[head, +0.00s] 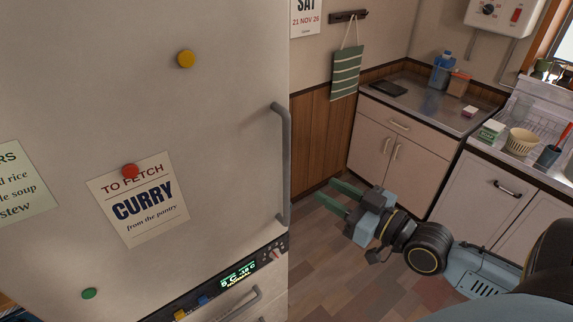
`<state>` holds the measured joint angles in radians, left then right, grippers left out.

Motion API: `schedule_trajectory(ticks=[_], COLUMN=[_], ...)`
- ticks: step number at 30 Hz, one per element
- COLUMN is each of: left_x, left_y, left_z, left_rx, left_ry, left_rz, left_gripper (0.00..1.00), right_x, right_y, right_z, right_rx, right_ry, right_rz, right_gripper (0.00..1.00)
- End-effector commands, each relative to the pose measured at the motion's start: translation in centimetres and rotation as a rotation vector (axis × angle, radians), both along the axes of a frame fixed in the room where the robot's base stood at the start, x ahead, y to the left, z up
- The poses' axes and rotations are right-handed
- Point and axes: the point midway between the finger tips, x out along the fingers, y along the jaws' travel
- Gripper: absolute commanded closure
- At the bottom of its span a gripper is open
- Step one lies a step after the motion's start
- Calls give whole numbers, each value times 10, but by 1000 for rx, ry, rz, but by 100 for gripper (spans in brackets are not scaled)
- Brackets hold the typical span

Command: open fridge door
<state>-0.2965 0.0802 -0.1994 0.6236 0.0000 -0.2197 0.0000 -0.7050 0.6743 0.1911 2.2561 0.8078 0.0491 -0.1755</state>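The fridge door (225,135) is a large pale panel filling the left half of the head view, and it looks shut. Its grey vertical handle (285,165) runs along the door's right edge. My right gripper (338,197) has green fingers spread apart, with nothing between them. It is to the right of the handle's lower end, apart from it, pointing left toward the fridge. My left gripper does not show.
A lower panel with a display (238,276) and another handle (240,304) sits below the door. Counters with cabinets (402,140) and a sink area stand at the right. The wooden floor (325,265) between is clear.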

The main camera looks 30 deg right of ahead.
Motion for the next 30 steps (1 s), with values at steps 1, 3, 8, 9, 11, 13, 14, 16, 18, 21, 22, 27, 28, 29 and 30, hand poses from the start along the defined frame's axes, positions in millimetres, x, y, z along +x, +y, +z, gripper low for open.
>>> schedule_trajectory(ticks=[1,3,8,9,11,13,14,16,18,21,22,27,28,29,30], left_x=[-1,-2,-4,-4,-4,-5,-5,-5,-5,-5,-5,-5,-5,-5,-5], left_y=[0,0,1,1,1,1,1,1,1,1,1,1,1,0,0], left_z=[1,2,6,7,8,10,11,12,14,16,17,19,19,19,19], left_rx=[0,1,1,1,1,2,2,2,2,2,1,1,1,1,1], left_ry=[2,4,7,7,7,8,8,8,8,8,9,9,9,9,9], left_rz=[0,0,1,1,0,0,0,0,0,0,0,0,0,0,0], left_gripper=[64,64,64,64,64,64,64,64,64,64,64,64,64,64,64], right_x=[5,12,34,39,48,58,63,73,84,97,101,117,119,120,122], right_y=[1,3,8,10,13,15,16,20,22,27,28,32,33,33,34], right_z=[1,1,1,1,2,1,1,1,1,1,1,0,-1,0,0], right_rx=[2,2,2,1,1,1,2,2,2,1,1,1,0,0,0], right_ry=[-3,-3,-4,-3,-4,-1,-3,-2,-2,0,-1,1,1,1,1], right_rz=[-2,-2,-4,-3,-3,-4,-4,-3,-4,-3,-2,-3,-3,-3,-3], right_gripper=[65,65,65,65,65,65,65,65,65,65,65,65,65,65,65])
